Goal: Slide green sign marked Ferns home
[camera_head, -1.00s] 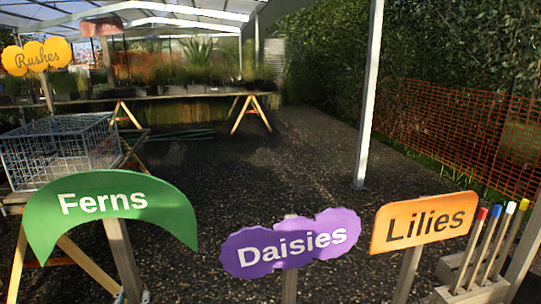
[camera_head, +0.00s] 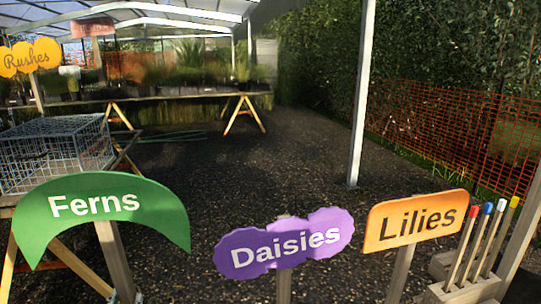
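The green leaf-shaped sign marked Ferns (camera_head: 150,226) is at the lower left in the head view, on a grey wooden post (camera_head: 118,262). The sign's face is slightly tilted. A bit of something pale shows at the foot of the post by the bottom edge, too small to make out. Neither of my grippers shows in the view.
A purple Daisies sign (camera_head: 236,259) and an orange Lilies sign (camera_head: 378,240) stand to the right. A wooden block (camera_head: 465,291) holds several colour-tipped sticks. A wire crate (camera_head: 58,155) sits on a trestle bench at left. Gravel (camera_head: 260,180) lies open behind the signs.

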